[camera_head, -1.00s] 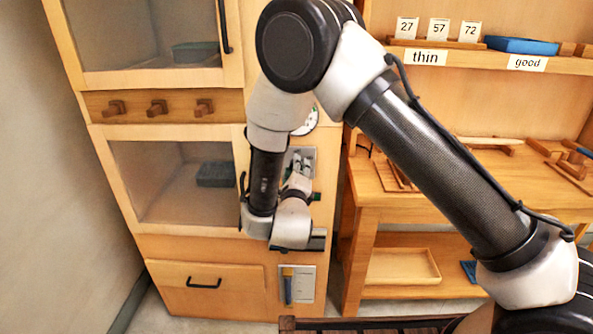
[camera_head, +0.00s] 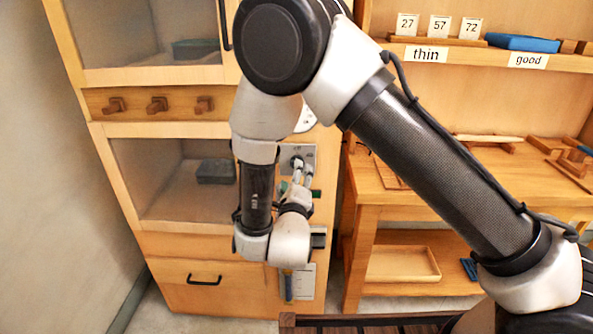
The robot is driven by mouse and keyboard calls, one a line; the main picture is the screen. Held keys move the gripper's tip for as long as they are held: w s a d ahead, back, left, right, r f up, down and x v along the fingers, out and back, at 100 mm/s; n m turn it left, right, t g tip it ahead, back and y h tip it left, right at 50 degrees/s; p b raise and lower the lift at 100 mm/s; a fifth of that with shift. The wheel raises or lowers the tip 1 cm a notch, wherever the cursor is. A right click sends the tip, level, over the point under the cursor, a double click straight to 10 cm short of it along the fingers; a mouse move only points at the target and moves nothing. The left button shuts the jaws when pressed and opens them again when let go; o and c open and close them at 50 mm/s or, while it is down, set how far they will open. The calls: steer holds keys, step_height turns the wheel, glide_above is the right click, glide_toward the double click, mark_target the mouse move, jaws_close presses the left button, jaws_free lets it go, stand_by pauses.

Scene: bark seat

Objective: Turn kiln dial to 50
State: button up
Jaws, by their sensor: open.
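A grey metal plate (camera_head: 309,153) on the front of the wooden cabinet carries a small dark knob (camera_head: 296,162), which seems to be the kiln dial. Its markings are too small to read, so its setting cannot be told. My gripper (camera_head: 302,174) points up at the plate, with its fingertips just below or over the knob's lower right side. The fingers look apart, and whether they touch the knob cannot be told. A white round gauge (camera_head: 308,120) above the plate is mostly hidden behind my arm.
A green piece (camera_head: 316,194) is beside my gripper. A wooden workbench (camera_head: 400,212) stands on the right, and a slatted dark surface (camera_head: 370,325) is in front.

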steer(key=s, duration=0.6)
steer(key=shift+a, duration=0.1)
